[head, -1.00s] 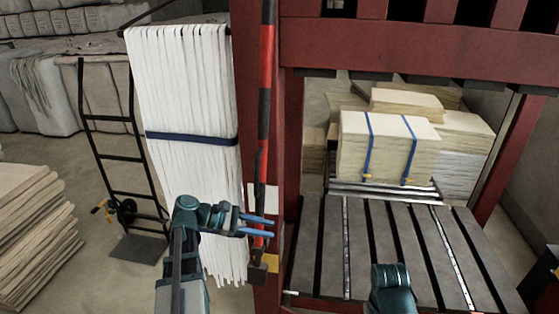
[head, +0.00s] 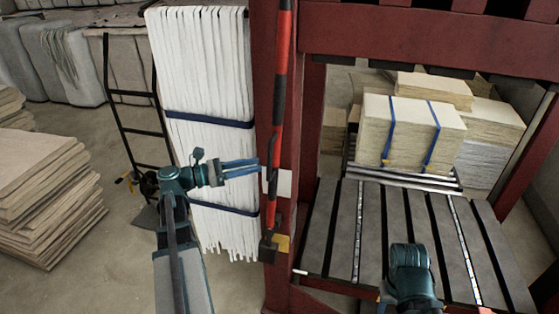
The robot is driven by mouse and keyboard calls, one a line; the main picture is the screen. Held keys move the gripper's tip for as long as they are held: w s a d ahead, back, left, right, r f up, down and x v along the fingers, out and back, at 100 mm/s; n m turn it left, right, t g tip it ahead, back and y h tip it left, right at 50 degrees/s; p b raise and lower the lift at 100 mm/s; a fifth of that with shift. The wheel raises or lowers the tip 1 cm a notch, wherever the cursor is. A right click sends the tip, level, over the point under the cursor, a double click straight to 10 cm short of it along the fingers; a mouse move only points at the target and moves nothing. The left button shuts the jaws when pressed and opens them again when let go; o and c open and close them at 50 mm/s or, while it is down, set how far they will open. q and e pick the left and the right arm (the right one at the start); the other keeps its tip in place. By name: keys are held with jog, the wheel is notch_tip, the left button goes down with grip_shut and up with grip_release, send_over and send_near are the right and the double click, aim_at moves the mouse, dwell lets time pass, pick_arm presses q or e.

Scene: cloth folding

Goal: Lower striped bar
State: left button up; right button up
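The striped bar (head: 280,100) is red and black and stands upright along the left post of the red press. Its lower end is by a dark bracket with a yellow plate (head: 281,243). My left gripper (head: 258,167) reaches in from the left, in front of the white hanging strips. Its two blue fingers point right at the lower part of the bar, with a narrow gap between them. The tips are just left of the bar, and I see nothing held. The teal end of my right arm shows at the lower right, but its fingers do not show.
White strips (head: 205,90) with blue bands hang left of the post. A black hand truck (head: 127,95) and stacked sheets (head: 50,195) stand at the left. A strapped pale bale (head: 408,133) sits beyond the slatted press bed (head: 385,235).

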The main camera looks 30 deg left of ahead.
pick_arm(q)
jog(key=x, duration=0.8)
jog(key=shift+w+d, duration=0.25)
grip_shut()
dwell(1.1)
